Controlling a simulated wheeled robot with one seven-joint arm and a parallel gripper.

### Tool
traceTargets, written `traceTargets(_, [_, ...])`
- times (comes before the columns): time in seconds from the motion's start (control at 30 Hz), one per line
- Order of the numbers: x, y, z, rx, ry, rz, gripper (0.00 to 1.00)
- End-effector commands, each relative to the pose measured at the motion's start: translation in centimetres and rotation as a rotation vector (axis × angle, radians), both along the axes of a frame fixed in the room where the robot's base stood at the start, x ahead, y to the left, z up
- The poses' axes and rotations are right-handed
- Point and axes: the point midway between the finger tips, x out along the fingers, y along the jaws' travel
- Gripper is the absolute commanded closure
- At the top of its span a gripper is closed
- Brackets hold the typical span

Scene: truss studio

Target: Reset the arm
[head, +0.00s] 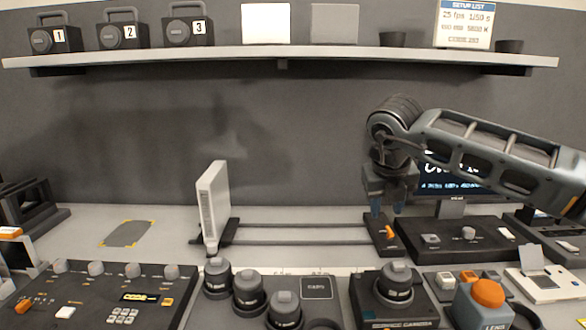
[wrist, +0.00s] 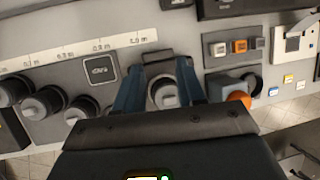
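My arm reaches in from the right in the head view, bent at the wrist. My gripper (head: 388,208) points down in front of the monitor, above the right end of the slider rails (head: 300,233). In the wrist view my gripper (wrist: 160,78) has its two blue-grey fingers apart with nothing held between them. A round dark knob or lens with a grey cap (wrist: 163,93) shows between the fingers, below them on the desk; it stands on a dark box in the head view (head: 394,283).
A white upright panel (head: 213,205) stands at the rails' left end. An orange-domed device (head: 487,294) and several lens-like cylinders (head: 248,290) crowd the front. A control panel (head: 100,297) lies at left. A shelf (head: 290,55) with numbered cases runs above. The desk's back left is mostly clear.

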Motion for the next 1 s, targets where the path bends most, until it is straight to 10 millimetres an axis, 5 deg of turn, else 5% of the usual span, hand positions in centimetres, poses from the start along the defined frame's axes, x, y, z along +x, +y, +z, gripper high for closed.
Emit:
traceTargets(0.33, [-2.1, 5.0, -3.4, 0.146, 0.060, 0.085, 0.61])
traceTargets(0.57, [-5.2, 11.0, -6.5, 0.334, 0.129, 0.181, 0.61])
traceTargets(0.8, [-12.4, 21.6, -9.5, 0.723, 0.250, 0.332, 0.61])
traceTargets(1.0, [-19.7, 29.4, -8.6, 1.144, 0.341, 0.421, 0.61])
